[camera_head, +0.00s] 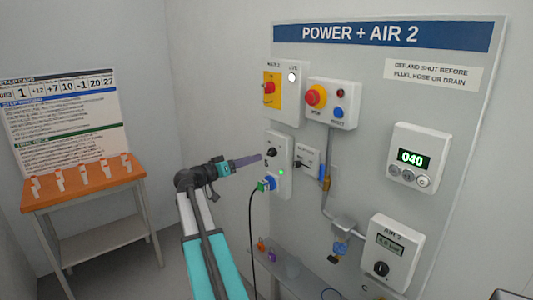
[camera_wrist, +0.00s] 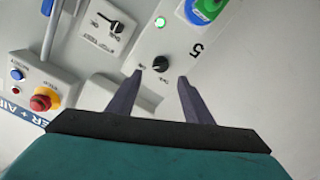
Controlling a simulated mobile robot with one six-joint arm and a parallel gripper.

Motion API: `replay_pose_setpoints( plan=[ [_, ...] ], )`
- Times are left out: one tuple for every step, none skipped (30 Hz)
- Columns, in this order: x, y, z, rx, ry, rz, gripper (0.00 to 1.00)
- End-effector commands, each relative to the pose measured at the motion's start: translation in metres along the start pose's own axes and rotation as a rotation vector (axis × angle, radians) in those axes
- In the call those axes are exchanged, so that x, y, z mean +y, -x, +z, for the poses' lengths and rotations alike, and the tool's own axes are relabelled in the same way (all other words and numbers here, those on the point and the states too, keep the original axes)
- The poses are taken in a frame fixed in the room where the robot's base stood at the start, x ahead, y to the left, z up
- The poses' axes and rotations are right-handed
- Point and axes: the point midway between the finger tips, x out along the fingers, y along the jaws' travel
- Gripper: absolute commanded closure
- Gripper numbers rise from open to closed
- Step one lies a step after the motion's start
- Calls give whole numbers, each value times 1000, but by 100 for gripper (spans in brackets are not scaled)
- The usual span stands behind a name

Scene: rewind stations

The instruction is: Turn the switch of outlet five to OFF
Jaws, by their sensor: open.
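Outlet five (camera_head: 284,184) is a white box on the grey panel, marked 5 in the wrist view (camera_wrist: 197,50). Its black rotary switch (camera_wrist: 160,63) also shows in the head view (camera_head: 272,152). I cannot read the knob's setting with certainty. The green lamp (camera_wrist: 160,22) on the outlet is lit. A blue-and-green plug (camera_head: 267,184) sits in the socket below the switch, with a black cable hanging down. My gripper (camera_wrist: 160,78) is open and empty, pointed at the outlet. Its two fingertips lie either side of the knob in the wrist view; contact cannot be told.
A smaller box with a black lever switch (camera_head: 306,157) is close at the outlet's right. Above are a yellow plate with a red switch (camera_head: 270,89) and a red stop button box (camera_head: 332,104). An orange table (camera_head: 84,180) stands at left.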

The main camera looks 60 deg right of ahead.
Motion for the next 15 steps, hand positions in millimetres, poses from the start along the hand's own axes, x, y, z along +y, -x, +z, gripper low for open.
replay_pose_setpoints(
  plan=[
    [1,-9,-2,-1,1,2,54],
    [0,-13,-2,-1,1,1,54],
    [0,-18,-2,-1,1,1,54],
    [0,-23,-1,-1,1,2,54],
    [0,-28,-1,-2,1,2,54],
    [0,-33,-1,-2,0,1,54],
    [0,-37,-2,-1,0,1,54],
    [0,-42,-2,-1,0,1,54],
    [0,-48,-2,-2,0,2,54],
    [0,-52,-2,-2,0,2,54],
    [0,-55,-2,-1,0,1,54],
    [0,-60,-2,-1,0,0,54],
    [0,-64,-2,-1,0,1,54],
    [0,-67,-2,-1,0,1,54],
    [0,-71,-1,-1,0,2,54]
  ],
)
